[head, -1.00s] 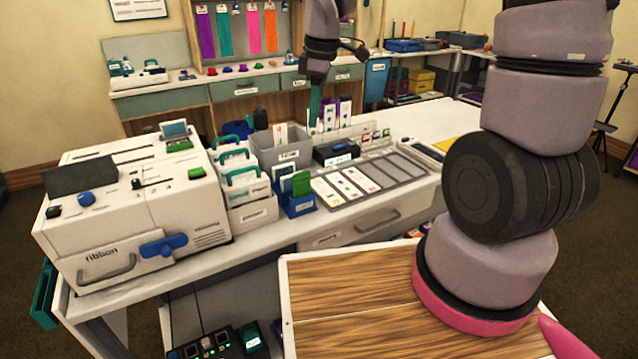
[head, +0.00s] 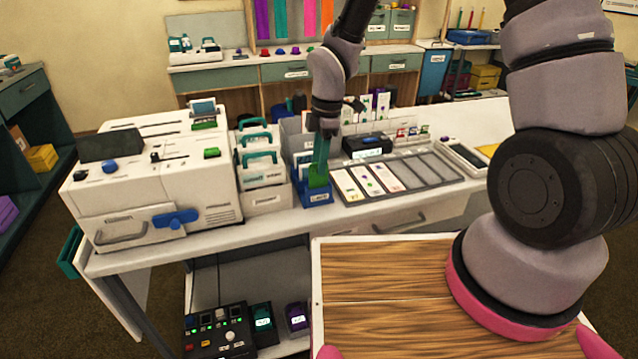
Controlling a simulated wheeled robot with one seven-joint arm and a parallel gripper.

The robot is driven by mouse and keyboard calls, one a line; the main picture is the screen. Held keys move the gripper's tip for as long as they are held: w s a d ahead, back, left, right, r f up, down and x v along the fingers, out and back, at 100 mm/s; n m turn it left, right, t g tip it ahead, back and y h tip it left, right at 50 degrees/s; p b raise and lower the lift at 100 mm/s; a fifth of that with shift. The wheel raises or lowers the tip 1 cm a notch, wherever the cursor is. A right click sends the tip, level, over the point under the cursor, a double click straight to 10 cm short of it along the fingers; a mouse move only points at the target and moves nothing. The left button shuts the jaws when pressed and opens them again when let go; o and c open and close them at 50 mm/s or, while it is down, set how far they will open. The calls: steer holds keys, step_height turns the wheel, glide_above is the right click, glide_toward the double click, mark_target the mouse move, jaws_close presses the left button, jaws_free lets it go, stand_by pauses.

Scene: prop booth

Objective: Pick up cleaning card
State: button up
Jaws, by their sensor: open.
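A small blue holder (head: 318,198) stands on the bench in front of the card bins. A green card (head: 318,177) stands upright in it, with a pale card edge beside it. I cannot read the holder's label well enough to tell whether this is the cleaning card. My gripper (head: 319,164) points down, its teal fingers directly over the holder and overlapping the green card in the picture. The jaws are open. The fingers hide part of the holder's contents, and I cannot tell whether they touch the card.
A white ribbon machine (head: 155,185) stands left, with white card bins (head: 265,195) between it and the holder. A grey slotted tray (head: 345,199) with several cards lies close on the right. A black box with a display (head: 367,144) stands behind that tray.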

mark_target(317, 175)
steer(key=f, duration=0.4)
steer(key=shift+a+f, duration=0.25)
steer(key=shift+a, duration=0.05)
steer(key=shift+s, duration=0.1)
jaws_close()
step_height(317, 175, up, 10)
steer(key=shift+r, duration=0.1)
